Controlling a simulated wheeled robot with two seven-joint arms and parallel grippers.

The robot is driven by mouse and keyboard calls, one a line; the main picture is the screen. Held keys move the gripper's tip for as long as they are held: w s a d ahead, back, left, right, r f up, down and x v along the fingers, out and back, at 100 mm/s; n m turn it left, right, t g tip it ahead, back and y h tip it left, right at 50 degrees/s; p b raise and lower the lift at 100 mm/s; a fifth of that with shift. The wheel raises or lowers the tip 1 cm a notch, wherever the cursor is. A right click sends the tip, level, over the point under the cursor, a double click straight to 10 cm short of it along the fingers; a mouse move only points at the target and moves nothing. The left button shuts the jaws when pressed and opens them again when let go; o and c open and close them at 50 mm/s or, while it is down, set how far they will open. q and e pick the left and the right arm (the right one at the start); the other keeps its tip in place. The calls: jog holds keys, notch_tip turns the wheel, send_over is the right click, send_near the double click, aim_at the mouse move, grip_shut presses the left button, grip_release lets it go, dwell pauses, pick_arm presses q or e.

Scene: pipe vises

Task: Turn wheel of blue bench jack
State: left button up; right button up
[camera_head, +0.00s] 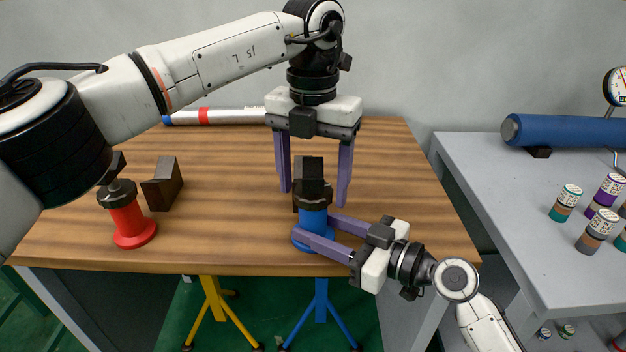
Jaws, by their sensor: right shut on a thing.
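The blue bench jack (313,216) stands near the front edge of the wooden table, with a dark block-like shape (311,172) at its top; its black wheel is hard to make out from this part. My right gripper (316,228) comes in low from the right, with its purple fingers shut on the blue jack's body. My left gripper (315,196) points down from above, open, with one purple finger on each side of the dark top and visible gaps between. Its fingers do not appear to touch the jack.
A red jack (131,223) with a black top and a dark block (163,184) stand at the left of the wooden table (220,225). A silver pipe (230,116) lies at the back. A grey table (490,165) at right holds a blue cylinder (560,131) and several small jars.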

pick_arm(q)
jog(key=c, duration=0.9)
jog(key=shift+n, duration=0.4)
jog(key=n, duration=0.3)
jog(key=shift+n, duration=0.4)
jog(key=n, duration=0.4)
jog(key=shift+n, duration=0.3)
jog(key=shift+r, duration=0.1)
jog(key=o, duration=1.1)
